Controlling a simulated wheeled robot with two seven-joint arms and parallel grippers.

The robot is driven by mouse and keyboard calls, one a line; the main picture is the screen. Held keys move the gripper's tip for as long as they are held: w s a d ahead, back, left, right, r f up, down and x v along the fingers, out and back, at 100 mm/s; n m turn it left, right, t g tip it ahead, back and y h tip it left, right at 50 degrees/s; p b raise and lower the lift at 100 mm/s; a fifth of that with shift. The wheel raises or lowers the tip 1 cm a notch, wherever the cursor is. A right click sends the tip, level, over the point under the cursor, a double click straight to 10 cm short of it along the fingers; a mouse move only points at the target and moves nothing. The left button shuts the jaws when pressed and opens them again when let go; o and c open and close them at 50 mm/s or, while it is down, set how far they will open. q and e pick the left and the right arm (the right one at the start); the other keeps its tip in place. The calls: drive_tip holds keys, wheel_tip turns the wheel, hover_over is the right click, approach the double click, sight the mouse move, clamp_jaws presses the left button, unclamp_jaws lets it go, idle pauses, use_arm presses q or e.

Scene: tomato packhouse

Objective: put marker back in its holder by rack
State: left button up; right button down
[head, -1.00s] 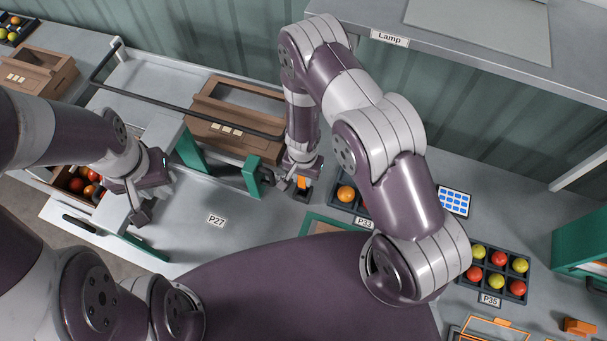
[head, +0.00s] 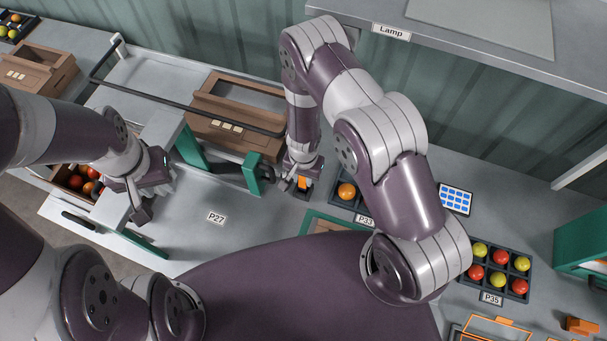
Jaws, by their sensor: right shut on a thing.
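My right gripper (head: 300,182) points down over the bench, just left of a dark tray with an orange tomato. It is shut on a small orange thing (head: 302,184) at its fingertips. The thing is mostly hidden by the fingers, so I cannot tell whether it is the marker. My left gripper (head: 140,208) is over the bench's left part, near a crate of tomatoes; its finger gap is not clear. I cannot make out the marker's holder or the rack for certain.
A green upright (head: 253,174) stands just left of my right gripper, with a dark rail (head: 185,108) and a wooden crate (head: 205,122) behind. A tomato tray (head: 515,290) and an orange block (head: 580,326) lie at the right.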

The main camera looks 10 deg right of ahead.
drive_tip(key=shift+f+b, duration=1.6)
drive_tip(key=shift+f, duration=0.25)
idle(0.6)
drive_tip(key=c, duration=0.8)
unclamp_jaws()
drive_tip(key=c, duration=0.3)
wheel_tip(320, 180, up, 7)
drive_tip(key=p, duration=0.7)
drive_tip(key=shift+r, duration=0.15)
